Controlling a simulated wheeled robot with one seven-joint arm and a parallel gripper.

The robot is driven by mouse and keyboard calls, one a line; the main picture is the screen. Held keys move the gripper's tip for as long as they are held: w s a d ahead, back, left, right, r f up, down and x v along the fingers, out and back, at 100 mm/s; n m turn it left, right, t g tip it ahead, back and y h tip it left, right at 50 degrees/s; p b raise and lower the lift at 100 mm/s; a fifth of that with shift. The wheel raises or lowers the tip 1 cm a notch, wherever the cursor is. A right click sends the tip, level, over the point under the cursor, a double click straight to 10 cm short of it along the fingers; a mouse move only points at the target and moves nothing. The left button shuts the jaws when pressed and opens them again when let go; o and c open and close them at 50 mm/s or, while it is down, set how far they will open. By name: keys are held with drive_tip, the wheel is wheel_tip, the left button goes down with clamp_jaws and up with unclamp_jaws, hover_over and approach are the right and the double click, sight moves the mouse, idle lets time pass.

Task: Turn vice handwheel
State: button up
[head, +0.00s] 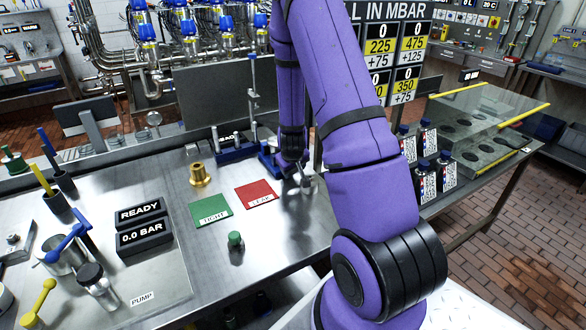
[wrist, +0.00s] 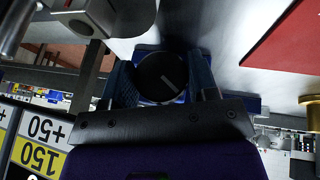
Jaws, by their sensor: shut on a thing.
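The vice handwheel (wrist: 160,77), a round black disc with a pale line on its face, sits between the fingers of my gripper (wrist: 162,78) in the wrist view. The fingers are shut on it, one on each side. Blue vice parts (wrist: 178,53) show behind the wheel. The handwheel cannot be made out there, and my gripper is largely hidden at the arm's far end.
A red LEAK pad (head: 257,194) and a green TIGHT pad (head: 211,211) lie in front of the vice. A brass fitting (head: 200,176) stands left of it. A green-capped part (head: 235,241) is nearer. Several dark bottles (head: 425,182) stand right of my arm.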

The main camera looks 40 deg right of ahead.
drive_tip(key=shift+s+f+m+t+y, duration=0.15)
drive_tip(key=shift+m+t+y, duration=0.2)
drive_tip(key=shift+y, duration=1.25)
drive_tip(key=o, duration=0.9)
drive_tip(key=shift+o, duration=0.2)
drive_tip(key=shift+d, duration=0.1)
drive_tip(key=shift+r, duration=0.25)
drive_tip(key=shift+r, duration=0.25)
drive_tip(key=v, duration=1)
drive_tip(key=shift+s, duration=0.2)
